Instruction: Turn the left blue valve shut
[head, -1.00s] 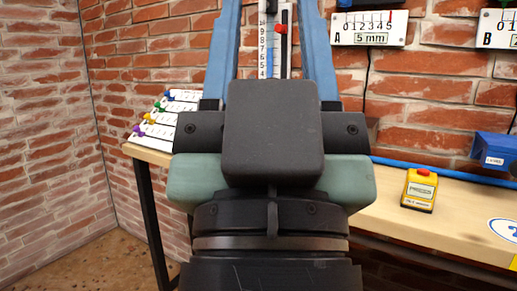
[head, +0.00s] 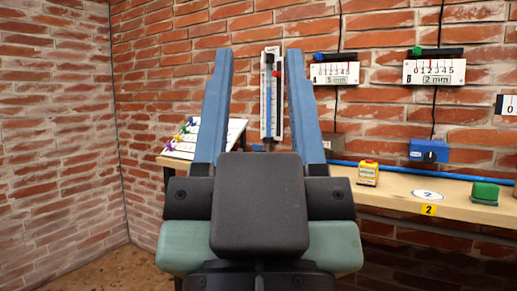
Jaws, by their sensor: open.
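My gripper (head: 259,52) is open, with its two blue fingers pointing up and forward and nothing between them. A vertical scale (head: 271,95) on the brick wall shows behind the gap. I cannot clearly make out a left blue valve. A blue box (head: 428,150) with a dark round knob stands against the wall at the right, apart from my gripper. A blue pipe (head: 385,169) runs along the wall at the back of the bench. My gripper hides part of the bench and wall.
The wooden bench (head: 385,203) holds a yellow box with a red top (head: 367,173) and a green block (head: 485,192). A sloped white panel with coloured knobs (head: 197,140) is at the left. Gauge A (head: 334,73) and another gauge (head: 434,72) hang on the wall.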

